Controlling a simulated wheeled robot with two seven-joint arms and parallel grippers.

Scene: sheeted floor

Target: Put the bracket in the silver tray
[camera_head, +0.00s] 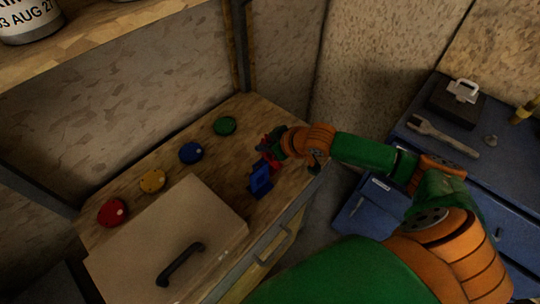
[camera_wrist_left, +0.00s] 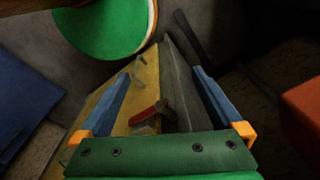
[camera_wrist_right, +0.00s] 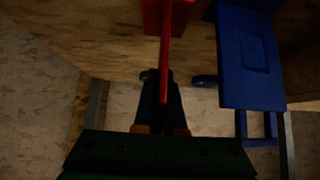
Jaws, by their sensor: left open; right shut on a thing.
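My right gripper (camera_head: 270,147) is at the back right of the wooden table, beside a blue piece (camera_head: 260,180). In the right wrist view the right gripper (camera_wrist_right: 162,82) is shut on the thin stem of a red piece (camera_wrist_right: 167,18). The blue piece (camera_wrist_right: 247,65) is to the right of it there, apart from the fingers. I cannot tell which piece is the bracket. I make out no silver tray. My left gripper (camera_wrist_left: 160,76) shows only in the left wrist view, open, with nothing gripped; a small red and grey thing (camera_wrist_left: 148,114) appears between its fingers.
The wooden table (camera_head: 215,165) bears green (camera_head: 224,126), blue (camera_head: 191,153), yellow (camera_head: 152,181) and red (camera_head: 112,212) round buttons and a pale panel (camera_head: 150,225) with a black handle (camera_head: 180,264).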

